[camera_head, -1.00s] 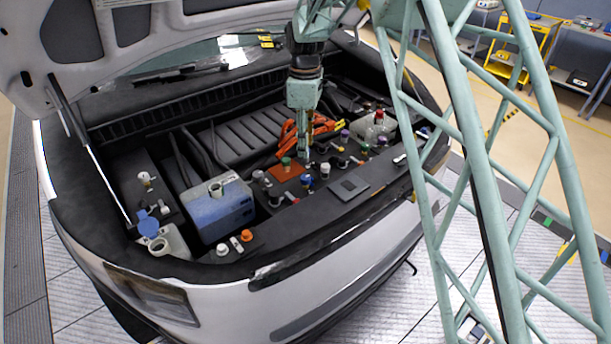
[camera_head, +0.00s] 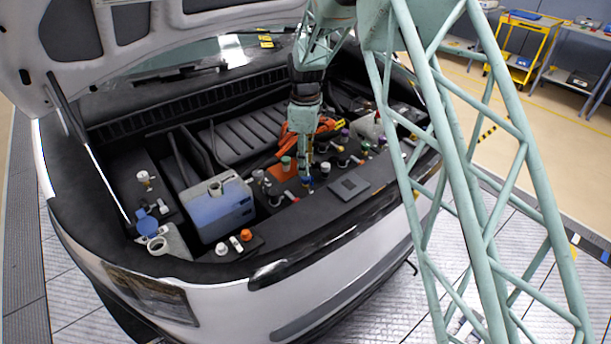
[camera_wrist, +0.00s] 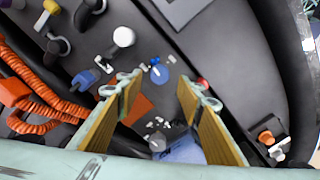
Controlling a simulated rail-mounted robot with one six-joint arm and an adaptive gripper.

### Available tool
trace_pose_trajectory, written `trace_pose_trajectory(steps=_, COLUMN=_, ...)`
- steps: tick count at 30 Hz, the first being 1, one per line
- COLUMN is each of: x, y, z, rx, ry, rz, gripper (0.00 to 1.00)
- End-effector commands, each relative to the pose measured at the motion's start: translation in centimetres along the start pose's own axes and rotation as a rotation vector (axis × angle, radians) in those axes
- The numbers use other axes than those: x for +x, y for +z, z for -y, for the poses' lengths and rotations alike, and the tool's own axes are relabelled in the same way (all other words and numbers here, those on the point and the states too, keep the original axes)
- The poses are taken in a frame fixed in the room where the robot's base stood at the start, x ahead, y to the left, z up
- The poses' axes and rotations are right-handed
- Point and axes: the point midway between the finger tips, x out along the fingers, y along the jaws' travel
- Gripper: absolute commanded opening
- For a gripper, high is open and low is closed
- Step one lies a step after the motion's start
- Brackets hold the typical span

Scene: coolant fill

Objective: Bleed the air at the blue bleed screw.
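A small round blue screw head (camera_wrist: 159,74) lies between and beyond my fingertips in the wrist view; I take it to be the bleed screw. In the head view a blue cap (camera_head: 308,182) shows right at the tip of my gripper (camera_head: 305,172). In the wrist view my gripper (camera_wrist: 159,88) is open, its two yellow-padded fingers apart with nothing held between them. Whether the fingers touch the screw cannot be told. Another blue fitting (camera_wrist: 85,78) with a pale end lies to the left of the left finger.
Fittings with a white knob (camera_wrist: 123,37) and a black knob (camera_wrist: 88,11) stand close by. Orange corrugated hose (camera_wrist: 40,95) runs at left. The blue-and-white tank (camera_head: 221,212) stands left of my gripper in the head view. A flat dark plate (camera_head: 349,186) lies to the right.

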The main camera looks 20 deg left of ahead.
Motion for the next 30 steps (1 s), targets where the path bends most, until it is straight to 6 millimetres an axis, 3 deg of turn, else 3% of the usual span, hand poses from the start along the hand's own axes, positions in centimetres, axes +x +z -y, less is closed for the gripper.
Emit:
trace_pose_trajectory(steps=12, x=4.7, y=0.0, z=0.0, rx=0.000, ry=0.001, rz=0.000, gripper=0.34)
trace_pose_trajectory(steps=27, x=5.5, y=0.0, z=0.0, rx=0.000, ry=0.001, rz=0.000, gripper=0.34)
trace_pose_trajectory(steps=30, x=5.5, y=0.0, z=0.0, rx=0.000, ry=0.001, rz=0.000, gripper=0.27)
